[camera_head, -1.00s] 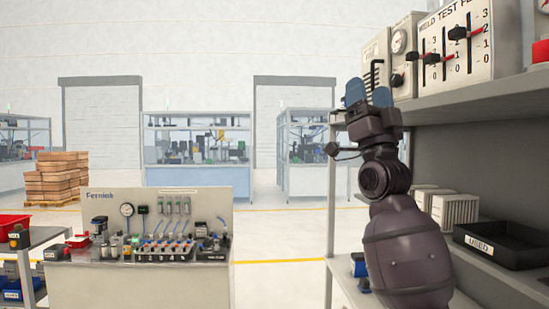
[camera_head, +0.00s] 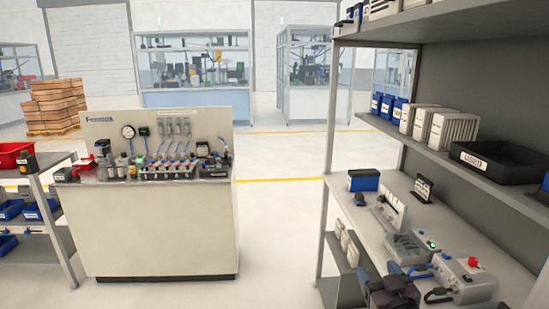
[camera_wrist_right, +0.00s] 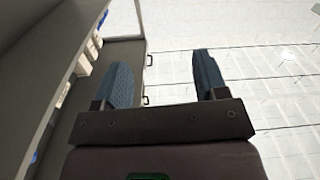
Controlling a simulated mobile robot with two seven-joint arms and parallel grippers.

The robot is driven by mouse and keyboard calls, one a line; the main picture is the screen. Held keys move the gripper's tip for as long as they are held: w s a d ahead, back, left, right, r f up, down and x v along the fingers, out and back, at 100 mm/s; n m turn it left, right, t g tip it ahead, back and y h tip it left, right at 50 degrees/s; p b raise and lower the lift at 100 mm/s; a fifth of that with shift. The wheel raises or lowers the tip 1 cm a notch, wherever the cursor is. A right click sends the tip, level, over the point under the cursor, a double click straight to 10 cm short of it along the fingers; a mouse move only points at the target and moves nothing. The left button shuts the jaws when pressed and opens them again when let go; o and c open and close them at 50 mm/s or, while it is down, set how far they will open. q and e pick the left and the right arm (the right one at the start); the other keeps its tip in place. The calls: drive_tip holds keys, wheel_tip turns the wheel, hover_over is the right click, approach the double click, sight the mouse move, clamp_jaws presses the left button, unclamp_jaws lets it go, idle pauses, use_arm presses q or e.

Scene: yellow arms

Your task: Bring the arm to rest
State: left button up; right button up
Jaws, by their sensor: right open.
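My right gripper (camera_head: 407,268) shows at the bottom right of the head view, low in front of the shelf unit. Its dark body and blue finger pads are visible, and the rest of the arm is cut off by the lower edge. In the right wrist view the gripper (camera_wrist_right: 162,66) has its two blue-grey fingers wide apart with nothing between them. Beyond the fingers there is a pale floor or wall surface. My left gripper is not in view.
A grey shelf unit (camera_head: 330,215) stands at the right, with a black tray (camera_head: 505,165), white boxes (camera_head: 452,132) and a grey control box (camera_head: 450,280). A test bench (camera_head: 160,235) stands at the left. The floor (camera_head: 280,220) between them is clear.

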drive_tip(key=s+d+f+g+h, duration=0.1)
drive_tip(key=s+d+f+g, duration=0.1)
drive_tip(key=s+f, duration=0.9)
drive_tip(key=s+d+f+m+g+h, duration=0.1)
drive_tip(key=s+f+g, duration=0.3)
drive_tip(key=s+f, duration=0.8)
drive_tip(key=s+d, duration=0.1)
drive_tip(key=s, duration=0.2)
drive_tip(key=shift+d+f+m+g, duration=0.25)
drive_tip(key=shift+f+m+g, duration=0.05)
drive_tip(key=shift+c, duration=0.2)
